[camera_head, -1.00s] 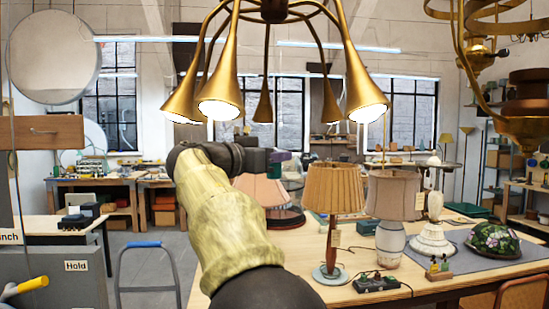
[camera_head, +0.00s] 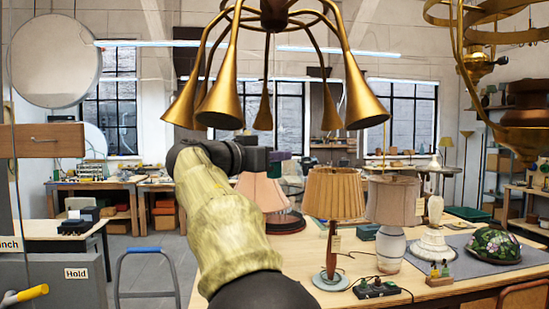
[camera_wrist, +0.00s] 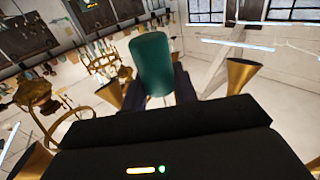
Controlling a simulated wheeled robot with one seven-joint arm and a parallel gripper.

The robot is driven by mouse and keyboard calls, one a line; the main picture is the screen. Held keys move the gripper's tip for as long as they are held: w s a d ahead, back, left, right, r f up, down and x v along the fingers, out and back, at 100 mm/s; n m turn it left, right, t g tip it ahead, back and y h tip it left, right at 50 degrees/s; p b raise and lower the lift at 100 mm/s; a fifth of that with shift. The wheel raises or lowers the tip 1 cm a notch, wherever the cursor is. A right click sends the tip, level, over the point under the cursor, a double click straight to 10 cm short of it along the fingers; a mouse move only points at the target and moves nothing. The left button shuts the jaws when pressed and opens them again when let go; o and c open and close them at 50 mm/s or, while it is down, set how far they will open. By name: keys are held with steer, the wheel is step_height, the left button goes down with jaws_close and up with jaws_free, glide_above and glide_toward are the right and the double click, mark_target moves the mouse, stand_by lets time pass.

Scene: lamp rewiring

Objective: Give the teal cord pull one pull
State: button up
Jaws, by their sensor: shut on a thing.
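The teal cord pull (camera_wrist: 152,65) is a rounded teal cylinder held between the dark fingers of my gripper (camera_wrist: 155,92) in the wrist view. In the head view my gripper (camera_head: 278,156) is at the end of my raised arm, below the brass chandelier (camera_head: 228,98), and the pull is too small there to make out clearly. The chandelier has several trumpet-shaped shades, and their mouths are dark. The cord itself cannot be made out.
Below and right, a wooden table (camera_head: 440,290) holds a pleated lamp (camera_head: 335,195), a beige-shaded lamp (camera_head: 392,200), a stained-glass shade (camera_head: 493,243) and a switch box (camera_head: 376,288). A brass ring fixture (camera_head: 500,90) hangs at right. A blue-topped frame (camera_head: 145,250) stands at left.

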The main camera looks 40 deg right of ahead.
steer(key=o, duration=1)
steer(key=a+b, duration=0.1)
steer(key=a, duration=0.4)
steer(key=s+a+b, duration=0.1)
steer(key=a+b, duration=0.1)
steer(key=a, duration=0.4)
steer(key=a+b, duration=0.1)
steer(key=a, duration=0.5)
steer(key=shift+s+a+b, duration=0.15)
steer(key=shift+b, duration=0.25)
